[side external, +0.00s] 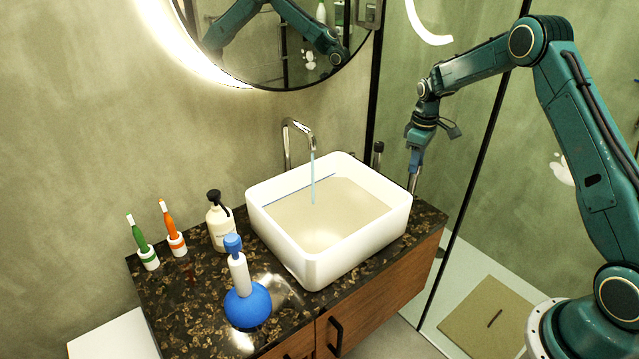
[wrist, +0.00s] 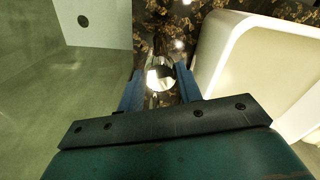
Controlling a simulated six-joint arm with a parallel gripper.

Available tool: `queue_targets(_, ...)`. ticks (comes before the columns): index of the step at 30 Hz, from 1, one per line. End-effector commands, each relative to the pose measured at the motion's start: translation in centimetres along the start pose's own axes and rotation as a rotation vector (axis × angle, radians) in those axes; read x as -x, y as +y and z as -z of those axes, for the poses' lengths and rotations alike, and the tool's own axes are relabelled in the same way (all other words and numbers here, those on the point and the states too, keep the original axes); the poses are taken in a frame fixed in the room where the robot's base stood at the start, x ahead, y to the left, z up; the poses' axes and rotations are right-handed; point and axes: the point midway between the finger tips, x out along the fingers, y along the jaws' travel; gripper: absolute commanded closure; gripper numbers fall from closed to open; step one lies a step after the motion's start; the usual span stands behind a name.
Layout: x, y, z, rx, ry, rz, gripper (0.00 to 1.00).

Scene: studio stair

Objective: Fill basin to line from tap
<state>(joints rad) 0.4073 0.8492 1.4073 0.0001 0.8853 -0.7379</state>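The white basin (side external: 330,256) stands on the dark counter. A thin blue line (side external: 300,186) shows on its inner back wall. The chrome tap (side external: 287,146) arches over it, and a stream of water (side external: 313,180) runs down into it. Pale, clear water seems to cover the basin floor; its edge looks close to the line, but I cannot tell the exact gap. My gripper (side external: 414,168) is right of the basin, pointing down at a chrome handle (side external: 412,183). In the wrist view, the blue fingers (wrist: 160,92) appear closed against both sides of the round chrome handle top (wrist: 160,74).
A blue flask-shaped bottle (side external: 247,305), a cream pump bottle (side external: 219,225), a green toothbrush (side external: 138,236) and an orange toothbrush (side external: 170,222) in holders stand left of the basin. The round mirror (side external: 285,50) hangs above. A black-framed glass panel (side external: 470,180) stands at right.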

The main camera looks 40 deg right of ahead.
Motion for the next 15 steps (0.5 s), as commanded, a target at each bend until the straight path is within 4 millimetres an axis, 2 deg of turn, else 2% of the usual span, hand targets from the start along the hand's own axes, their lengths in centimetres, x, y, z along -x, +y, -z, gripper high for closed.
queue_targets(8, 0.06, 0.00, 0.01, -0.025, 0.000, 0.000, 0.88)
queue_targets(15, 0.08, 0.00, 0.02, -0.124, 0.000, 0.000, 0.88)
